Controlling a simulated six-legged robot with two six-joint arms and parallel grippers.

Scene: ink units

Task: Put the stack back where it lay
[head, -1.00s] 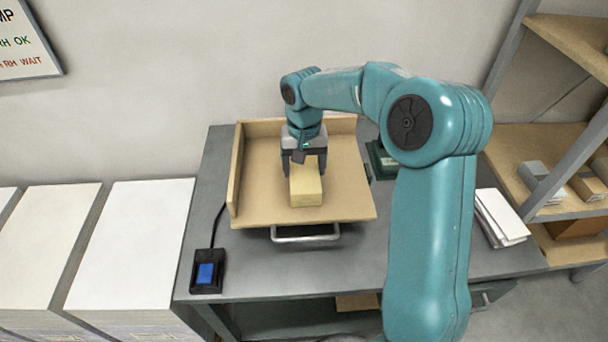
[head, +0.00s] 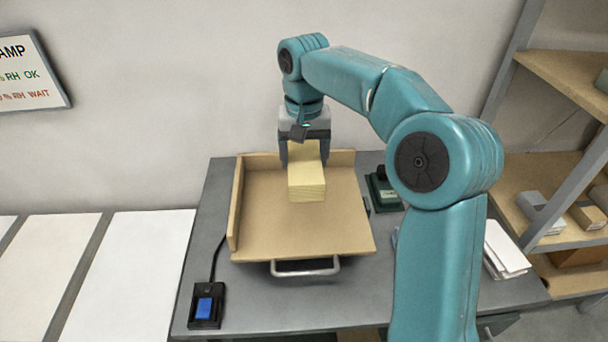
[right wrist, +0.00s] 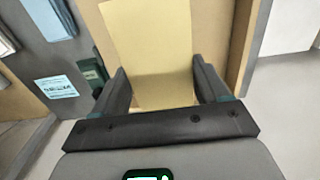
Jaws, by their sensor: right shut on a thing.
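The stack (head: 307,182) is a pale yellow block of thin sheets. My right gripper (head: 305,160) is shut on it and holds it above the tan wooden tray (head: 335,228). The stack also shows in the right wrist view (right wrist: 150,50), between the two dark fingers of my right gripper (right wrist: 163,88). The tray has a raised wall at its left and back and a metal handle at its front. The stack's underside is hidden. My left gripper is not in view.
A black box with a blue button (head: 206,306) sits left of the tray on the grey table (head: 250,312). A green device (head: 384,190) stands right of the tray. A shelf (head: 565,145) stands at the right.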

